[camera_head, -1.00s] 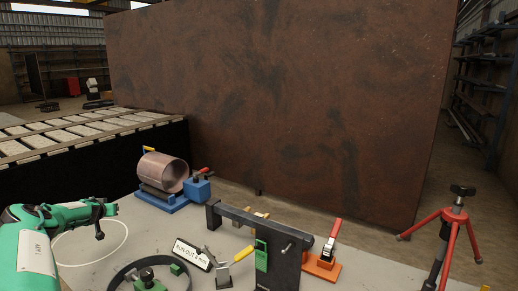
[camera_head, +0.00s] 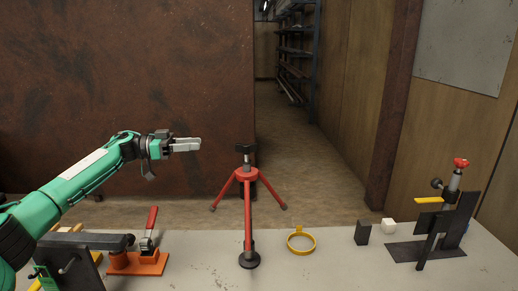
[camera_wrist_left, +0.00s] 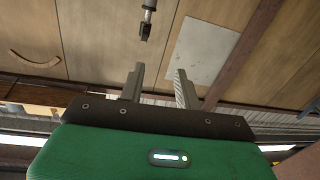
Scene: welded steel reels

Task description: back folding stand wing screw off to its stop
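The folding stand (camera_head: 247,200) is a red tripod standing upright on the grey bench, legs spread, with a dark round foot at its front. A black wing-shaped screw (camera_head: 245,149) sits on its top. My left gripper (camera_head: 198,144) is to the left of this screw at about its height in the picture, clear of it. In the left wrist view its two fingers (camera_wrist_left: 160,85) are apart with nothing between them. A dark-tipped grey rod (camera_wrist_left: 147,20) shows beyond them; I cannot tell what it belongs to. My right gripper is not in view.
An orange toggle clamp (camera_head: 138,263) with a red handle is left of the stand. A yellow ring (camera_head: 301,241), a black block (camera_head: 362,232), a white block (camera_head: 388,226) and a dark fixture with a red knob (camera_head: 460,162) are to the right. The bench (camera_head: 330,270) is clear in front.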

